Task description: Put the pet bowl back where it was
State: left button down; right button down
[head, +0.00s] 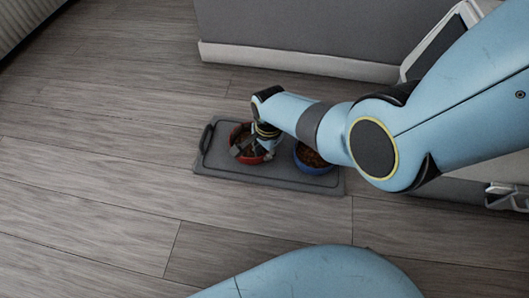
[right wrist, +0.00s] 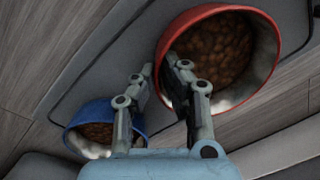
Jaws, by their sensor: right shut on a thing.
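A red pet bowl (head: 235,133) of brown kibble is over the left part of a dark grey tray (head: 215,166) on the floor. My right gripper (head: 245,149) is shut on its rim. In the right wrist view, the gripper (right wrist: 160,66) has one finger inside the red bowl (right wrist: 226,12) and the other outside its wall. I cannot tell whether the bowl's base touches the tray. A blue bowl (head: 318,168) with kibble is on the tray's right part, partly hidden by my right arm; it also shows in the right wrist view (right wrist: 77,143). My left gripper is not in view.
A grey wall or cabinet side with a pale baseboard (head: 290,61) stands behind the tray. The wood floor (head: 90,190) to the left and in front is clear. A white-framed thing (head: 435,45) is at the upper right.

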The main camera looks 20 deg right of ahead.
dwell(0.3)
jog(key=c, duration=1.5)
grip_release()
jog(key=shift+f, duration=0.1)
